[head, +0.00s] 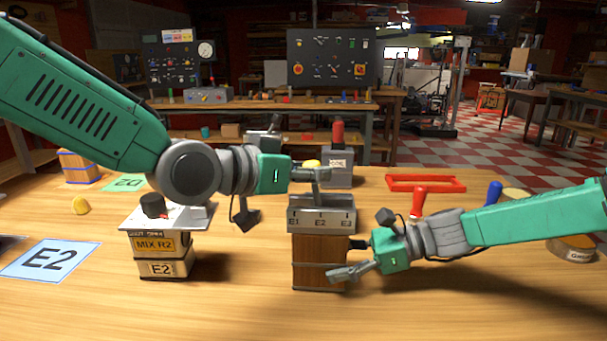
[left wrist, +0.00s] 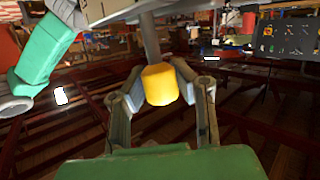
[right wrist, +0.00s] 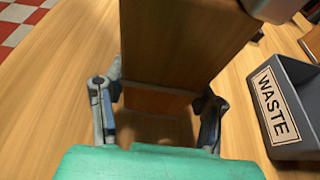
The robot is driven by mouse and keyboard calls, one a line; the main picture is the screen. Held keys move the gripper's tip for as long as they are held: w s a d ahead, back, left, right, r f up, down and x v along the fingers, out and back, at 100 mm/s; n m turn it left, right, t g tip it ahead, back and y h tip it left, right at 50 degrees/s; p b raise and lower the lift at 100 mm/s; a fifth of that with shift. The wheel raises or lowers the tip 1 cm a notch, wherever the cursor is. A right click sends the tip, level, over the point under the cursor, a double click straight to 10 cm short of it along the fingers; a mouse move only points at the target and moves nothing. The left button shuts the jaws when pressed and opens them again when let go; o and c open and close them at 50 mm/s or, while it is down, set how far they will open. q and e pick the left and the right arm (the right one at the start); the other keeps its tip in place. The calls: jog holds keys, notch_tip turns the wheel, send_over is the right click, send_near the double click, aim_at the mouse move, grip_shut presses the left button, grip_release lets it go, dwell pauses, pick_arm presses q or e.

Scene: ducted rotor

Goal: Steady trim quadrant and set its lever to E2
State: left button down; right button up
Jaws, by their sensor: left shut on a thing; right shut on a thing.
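The trim quadrant is a wooden block (head: 320,264) with a grey top marked E1, E2 and E3 (head: 321,222). It stands upright on the table. A yellow lever knob (head: 311,163) shows above it. My left gripper (head: 318,175) is shut on this knob, which sits between the fingertips in the left wrist view (left wrist: 160,85). The grey stem shows near the E2 mark, but the gripper partly hides it and I cannot tell its exact slot. My right gripper (right wrist: 157,105) is shut on the wooden block, one finger on each side, low on its right.
A MIX R2 box (head: 160,243) with an E2 tag stands to the left, near a blue E2 card (head: 50,259). A grey box with a red knob (head: 338,132) stands behind. A WASTE bin (right wrist: 280,105) is close by.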

pick_arm(q)
jog(key=shift+d+m+g+y, duration=0.3)
jog(key=shift+d+m+y, duration=0.1)
jog(key=shift+d+y, duration=0.3)
pick_arm(e)
jog(key=shift+s, duration=0.1)
pick_arm(q)
jog(key=c, duration=1.3)
grip_release()
jog(key=shift+o, duration=0.2)
jog(key=shift+s+a+r, duration=0.2)
jog(key=v, duration=1.1)
jog(key=shift+s, duration=0.15)
